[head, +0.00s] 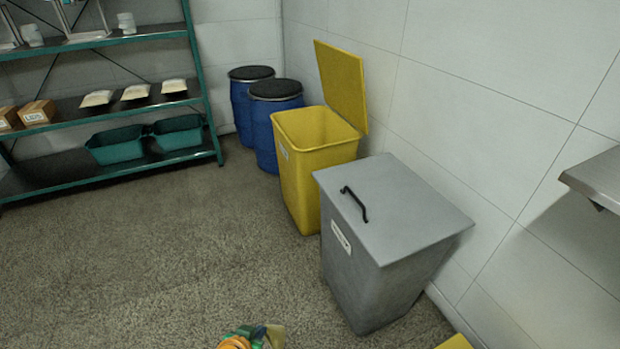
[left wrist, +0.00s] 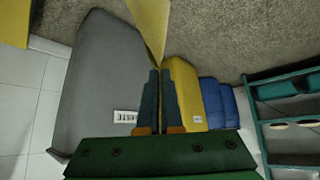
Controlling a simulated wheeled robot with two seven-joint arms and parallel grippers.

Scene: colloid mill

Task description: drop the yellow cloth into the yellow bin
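My left gripper (head: 262,336) shows at the bottom edge of the head view, with a bit of the yellow cloth at its tip. In the left wrist view its two fingers (left wrist: 160,98) are close together, shut on the yellow cloth (left wrist: 150,24), which extends beyond the fingertips. The yellow bin (head: 305,180) stands on the floor beyond the gripper, with its lid (head: 342,82) raised and its top open. The bin also shows in the left wrist view (left wrist: 184,88), beside the fingers. My right gripper is not in view.
A grey bin (head: 375,260) with a closed, handled lid stands in front of the yellow bin, along the wall. Blue drums (head: 276,125) stand behind. A green shelf rack (head: 110,165) is at left. A metal ledge (head: 600,180) juts in at right. Floor at left is clear.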

